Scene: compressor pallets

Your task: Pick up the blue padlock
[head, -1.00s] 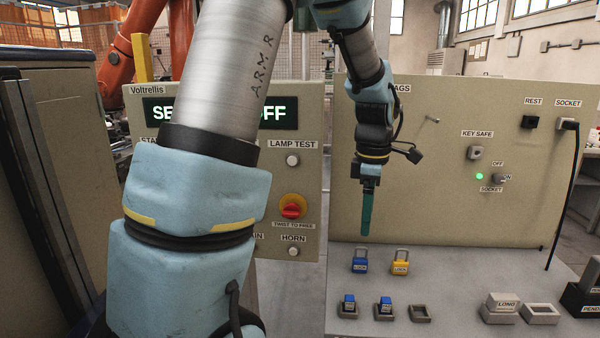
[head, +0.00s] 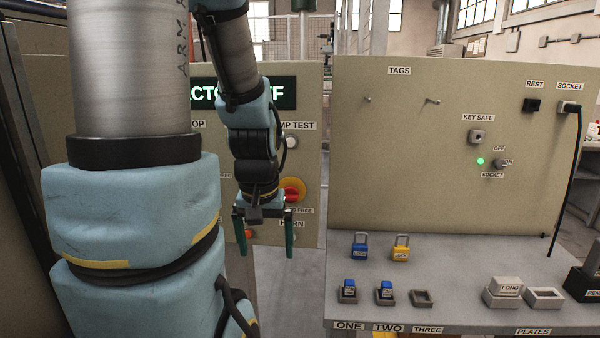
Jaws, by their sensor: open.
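The blue padlock (head: 359,247) stands upright with its shackle up at the back left of the grey bench. A yellow padlock (head: 401,249) stands just to its right, apart from it. My gripper (head: 265,238) is open and empty, with its two green fingers pointing down. It is in front of the left panel, to the left of the blue padlock and apart from it. Nothing hides the padlock.
On the bench (head: 450,270), two blue blocks sit in holders ONE (head: 348,298) and TWO (head: 386,300); holder THREE (head: 421,299) is empty. A LONG plate (head: 503,287) lies further right. A cable (head: 567,190) hangs at the right. The upright panel (head: 400,150) stands behind.

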